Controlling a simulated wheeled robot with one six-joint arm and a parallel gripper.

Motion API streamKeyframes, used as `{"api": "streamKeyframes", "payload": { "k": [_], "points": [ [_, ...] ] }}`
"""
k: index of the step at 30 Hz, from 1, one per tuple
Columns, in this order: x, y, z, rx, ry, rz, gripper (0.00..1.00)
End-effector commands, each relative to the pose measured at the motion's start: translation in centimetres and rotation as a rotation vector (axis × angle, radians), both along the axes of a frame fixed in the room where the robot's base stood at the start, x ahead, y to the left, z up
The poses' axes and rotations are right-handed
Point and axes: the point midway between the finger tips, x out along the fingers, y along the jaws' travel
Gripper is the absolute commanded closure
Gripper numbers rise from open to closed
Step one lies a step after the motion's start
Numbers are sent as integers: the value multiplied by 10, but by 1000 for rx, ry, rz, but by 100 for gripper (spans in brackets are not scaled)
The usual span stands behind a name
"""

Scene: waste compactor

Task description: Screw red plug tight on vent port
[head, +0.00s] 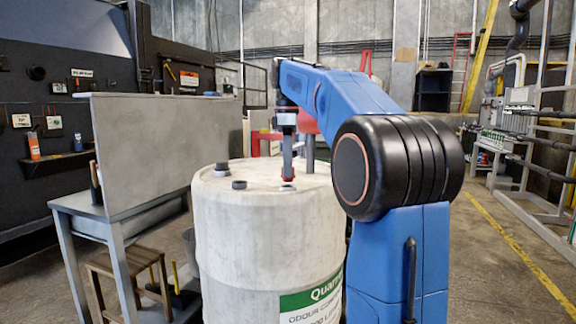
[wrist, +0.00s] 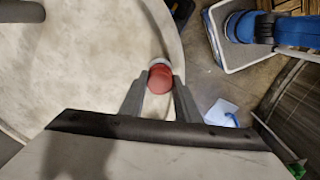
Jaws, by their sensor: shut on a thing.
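The red plug (wrist: 161,76) is between the two fingertips of my gripper (wrist: 160,84) in the wrist view, near the rim of the drum. A pale ring, which may be the vent port (wrist: 159,62), shows at the plug's far edge. In the head view my gripper (head: 287,165) points straight down at the top of the white drum (head: 262,240). The red plug (head: 288,178) shows at its fingertips, low over the drum top. My gripper is shut on the plug. Whether the plug's thread sits fully in the port is hidden.
Two dark fittings, one at the drum's back left (head: 222,169) and one nearer the middle (head: 239,184), stand on the drum top. A grey pipe (head: 310,152) rises behind my gripper. A metal table with an upright panel (head: 165,145) stands left of the drum.

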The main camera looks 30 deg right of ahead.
Motion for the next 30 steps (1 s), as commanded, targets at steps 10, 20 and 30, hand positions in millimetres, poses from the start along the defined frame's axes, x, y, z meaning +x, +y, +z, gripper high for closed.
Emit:
{"api": "streamKeyframes", "payload": {
  "k": [10,20,30],
  "points": [
    [0,0,-4,1,1,0,92],
    [0,0,-9,-1,-1,0,92],
    [0,0,-15,1,1,0,92]
  ]
}}
